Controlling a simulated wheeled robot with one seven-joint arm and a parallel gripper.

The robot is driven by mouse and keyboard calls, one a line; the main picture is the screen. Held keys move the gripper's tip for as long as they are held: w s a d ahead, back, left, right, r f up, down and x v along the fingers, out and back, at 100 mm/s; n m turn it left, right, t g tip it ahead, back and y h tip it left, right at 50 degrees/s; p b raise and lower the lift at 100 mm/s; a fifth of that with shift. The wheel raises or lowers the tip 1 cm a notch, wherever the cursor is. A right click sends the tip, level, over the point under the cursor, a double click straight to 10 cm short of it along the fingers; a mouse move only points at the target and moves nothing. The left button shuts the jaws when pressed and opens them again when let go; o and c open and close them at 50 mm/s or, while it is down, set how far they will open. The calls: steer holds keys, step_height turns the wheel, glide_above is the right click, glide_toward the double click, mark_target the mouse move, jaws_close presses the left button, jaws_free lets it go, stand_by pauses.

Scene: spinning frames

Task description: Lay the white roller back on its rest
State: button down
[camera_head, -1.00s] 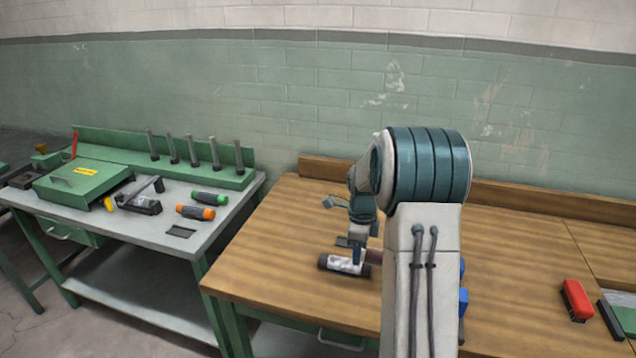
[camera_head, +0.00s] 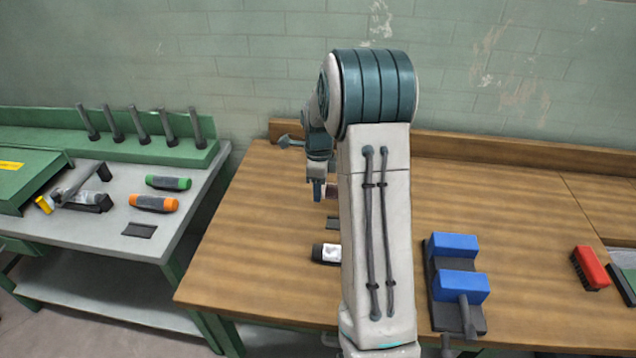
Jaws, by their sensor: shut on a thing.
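A white roller with dark ends (camera_head: 326,254) lies on the wooden bench, partly hidden behind my arm. A small dark flat plate (camera_head: 332,223) lies just behind it; I cannot tell whether it is the rest. My gripper (camera_head: 318,192) points down, farther back than the roller and apart from it in the picture. It is shut on a small brownish thing (camera_head: 332,191), mostly hidden behind my arm. Another dark plate (camera_head: 140,230) lies on the grey table, in front of an orange roller (camera_head: 153,203) and a green roller (camera_head: 168,183).
A clamp-like tool (camera_head: 88,200) and a green rack with several upright pegs (camera_head: 140,140) are on the left table. A blue-jawed vise (camera_head: 456,285) stands right of my arm, with a red brush (camera_head: 590,268) farther right. The bench between is bare.

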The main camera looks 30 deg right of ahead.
steer(key=shift+f+b, duration=3.1)
steer(key=shift+f, duration=1.7)
steer(key=c, duration=0.8)
jaws_free()
steer(key=shift+o, duration=0.2)
step_height(320, 180, up, 14)
steer(key=shift+f+b, duration=0.1)
steer(key=shift+b, duration=0.5)
